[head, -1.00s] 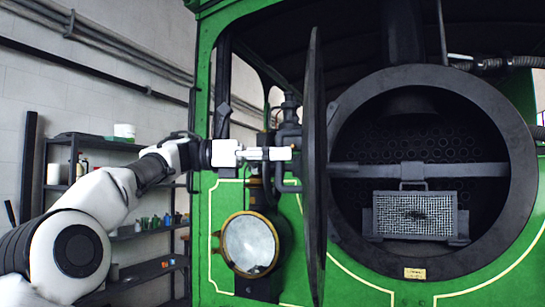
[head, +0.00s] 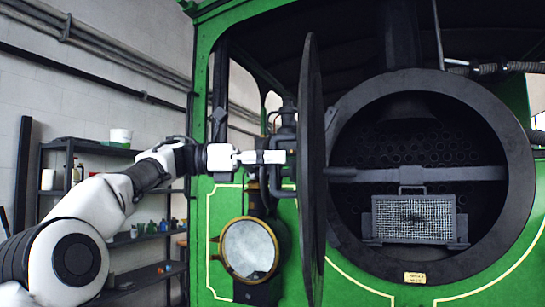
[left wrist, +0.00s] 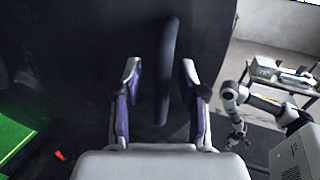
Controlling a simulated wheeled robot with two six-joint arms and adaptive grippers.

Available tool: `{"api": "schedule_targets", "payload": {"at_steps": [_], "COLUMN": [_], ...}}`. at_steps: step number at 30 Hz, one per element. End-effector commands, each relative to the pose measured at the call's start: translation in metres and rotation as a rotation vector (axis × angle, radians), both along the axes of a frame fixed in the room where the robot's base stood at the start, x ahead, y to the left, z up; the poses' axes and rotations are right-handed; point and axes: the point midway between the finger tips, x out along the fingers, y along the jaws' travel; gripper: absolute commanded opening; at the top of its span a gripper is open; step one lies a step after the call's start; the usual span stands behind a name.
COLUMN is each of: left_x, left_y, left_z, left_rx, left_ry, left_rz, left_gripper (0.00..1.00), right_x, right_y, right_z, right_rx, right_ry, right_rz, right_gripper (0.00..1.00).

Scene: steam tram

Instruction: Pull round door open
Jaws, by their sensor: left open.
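The round door (head: 312,170) of the boiler front is dark and stands swung open, seen nearly edge-on at the left of the round opening (head: 350,105). My left gripper (head: 284,157) is at the door's outer face, its fingers pointing at it. In the left wrist view the left gripper (left wrist: 160,90) is open, with a dark bar-like handle (left wrist: 168,65) between its two fingers, apart from both. The dark door face (left wrist: 70,60) fills the left and middle there. My right gripper (left wrist: 237,137) shows small at the right of that view; its jaws are unclear.
A round lamp (head: 250,248) sits on the green front below my left gripper. A mesh box (head: 413,218) and a crossbar stand in the opening. Shelves (head: 85,145) are at the far left. A table (left wrist: 275,75) shows in the left wrist view.

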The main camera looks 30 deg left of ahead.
Motion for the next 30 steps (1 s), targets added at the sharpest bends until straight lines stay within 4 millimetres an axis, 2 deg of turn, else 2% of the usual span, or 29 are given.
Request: {"api": "schedule_targets", "payload": {"at_steps": [5,12,16,21,30], "left_x": [-0.006,-0.03,-0.041,-0.048,-0.049], "left_y": [0.014,0.07,0.094,0.106,0.108], "left_z": [0.0,0.001,0.001,0.002,0.002], "left_rx": [-0.001,-0.002,-0.001,0.0,0.001], "left_ry": [0.0,-0.002,-0.003,-0.001,0.0], "left_rz": [0.001,0.003,0.002,0.001,-0.001], "left_gripper": [0.41,0.41,0.41,0.41,0.41], "right_x": [0.0,0.0,0.0,0.0,0.0], "right_y": [0.0,0.0,0.0,0.0,0.0], "right_z": [-0.003,-0.003,-0.003,-0.003,-0.002], "right_rx": [0.0,0.0,0.0,0.0,0.0], "right_ry": [0.0,0.0,0.0,0.0,0.0], "right_rz": [0.0,0.0,0.0,0.0,0.0], "right_gripper": [0.4,0.4,0.4,0.4,0.4]}}
